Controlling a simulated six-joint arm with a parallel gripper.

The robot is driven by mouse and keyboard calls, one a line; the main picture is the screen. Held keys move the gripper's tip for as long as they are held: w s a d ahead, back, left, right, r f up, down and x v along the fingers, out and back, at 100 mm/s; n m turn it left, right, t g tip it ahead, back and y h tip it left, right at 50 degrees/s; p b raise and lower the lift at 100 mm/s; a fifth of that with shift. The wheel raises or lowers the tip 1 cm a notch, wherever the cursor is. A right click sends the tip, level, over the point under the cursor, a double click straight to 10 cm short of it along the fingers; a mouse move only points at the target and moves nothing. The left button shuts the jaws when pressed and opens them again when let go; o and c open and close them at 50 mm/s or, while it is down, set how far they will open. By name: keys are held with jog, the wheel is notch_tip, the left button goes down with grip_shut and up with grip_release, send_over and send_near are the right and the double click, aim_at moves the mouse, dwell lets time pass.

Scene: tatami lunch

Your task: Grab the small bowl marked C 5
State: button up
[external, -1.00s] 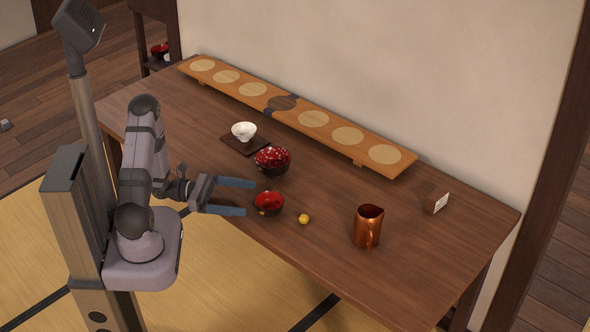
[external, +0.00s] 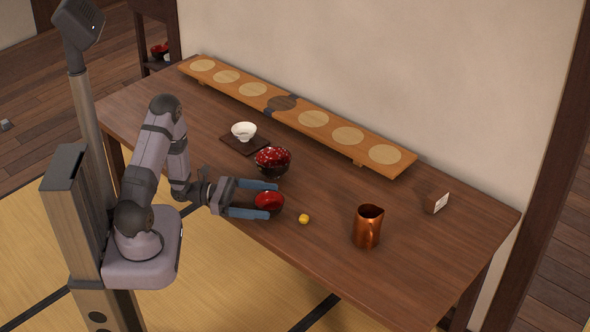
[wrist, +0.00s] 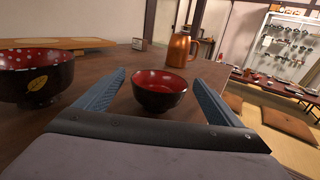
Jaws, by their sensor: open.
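A larger dark bowl with a red dotted inside (external: 272,161) stands just behind. In the wrist view the larger bowl (wrist: 36,75) is left of the fingers and carries a gold mark too small to read.
A small yellow object (external: 304,218) lies right of the small bowl. A copper jug (external: 368,227) stands farther right. A white bowl (external: 244,130) sits on a dark mat (external: 233,145). A long wooden board (external: 362,157) runs along the wall. The table's right part is mostly clear.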

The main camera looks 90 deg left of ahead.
jog(key=c, duration=1.2)
jog(key=shift+o, duration=0.2)
jog(key=shift+r, duration=0.2)
notch_tip(320, 180, up, 10)
jog(key=p, duration=0.1)
jog(key=shift+f+p, duration=0.25)
jog(key=shift+p, duration=0.1)
